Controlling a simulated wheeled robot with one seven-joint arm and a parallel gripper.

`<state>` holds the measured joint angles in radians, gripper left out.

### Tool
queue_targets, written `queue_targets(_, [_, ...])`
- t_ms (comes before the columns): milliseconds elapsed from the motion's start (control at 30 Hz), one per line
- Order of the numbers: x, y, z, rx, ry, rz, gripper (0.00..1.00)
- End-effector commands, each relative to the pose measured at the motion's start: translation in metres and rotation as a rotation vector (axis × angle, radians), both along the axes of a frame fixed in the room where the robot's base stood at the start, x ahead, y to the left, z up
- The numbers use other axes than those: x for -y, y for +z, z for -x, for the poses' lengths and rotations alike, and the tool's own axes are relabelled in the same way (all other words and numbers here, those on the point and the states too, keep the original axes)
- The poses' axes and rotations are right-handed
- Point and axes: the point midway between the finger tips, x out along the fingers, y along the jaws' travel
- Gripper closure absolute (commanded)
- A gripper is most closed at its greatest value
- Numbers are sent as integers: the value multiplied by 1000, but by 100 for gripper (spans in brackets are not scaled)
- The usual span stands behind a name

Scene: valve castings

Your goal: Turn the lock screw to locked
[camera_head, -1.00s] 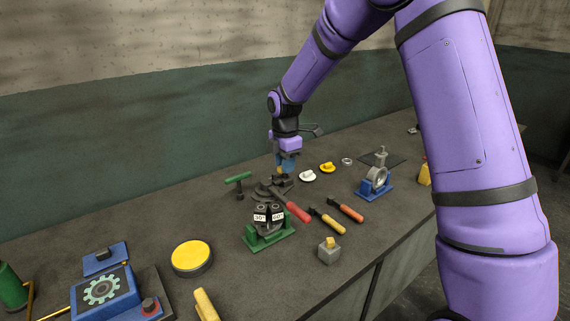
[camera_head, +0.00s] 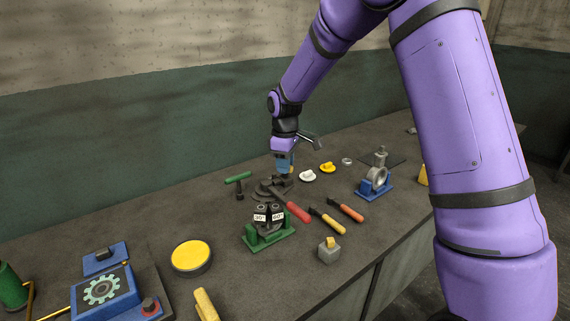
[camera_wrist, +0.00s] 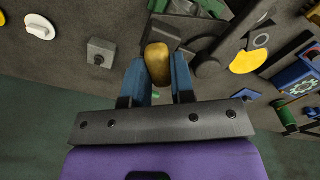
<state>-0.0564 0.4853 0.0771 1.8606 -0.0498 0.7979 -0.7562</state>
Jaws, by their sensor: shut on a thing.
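My gripper (camera_head: 284,168) points down over a dark casting (camera_head: 270,190) at the middle of the bench. In the wrist view its two blue fingers (camera_wrist: 158,70) are shut on a brass-coloured knob (camera_wrist: 158,58), which appears to be the lock screw. The knob stands beside a dark round part (camera_wrist: 207,66) of the casting. In the head view the fingers and wrist hide most of the knob, and any locked or unlocked marking is not readable.
A red-handled tool (camera_head: 296,211) lies close in front of the casting. A green fixture (camera_head: 268,235) with number labels stands nearer. A green-handled T-shaped tool (camera_head: 238,181) is left, white (camera_head: 307,176) and yellow (camera_head: 327,168) caps right.

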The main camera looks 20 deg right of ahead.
Motion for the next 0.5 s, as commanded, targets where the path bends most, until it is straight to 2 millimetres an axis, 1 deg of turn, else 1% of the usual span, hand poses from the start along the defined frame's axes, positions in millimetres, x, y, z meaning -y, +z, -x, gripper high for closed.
queue_targets(500, [0, 1, 0, 2, -487, 1, 100])
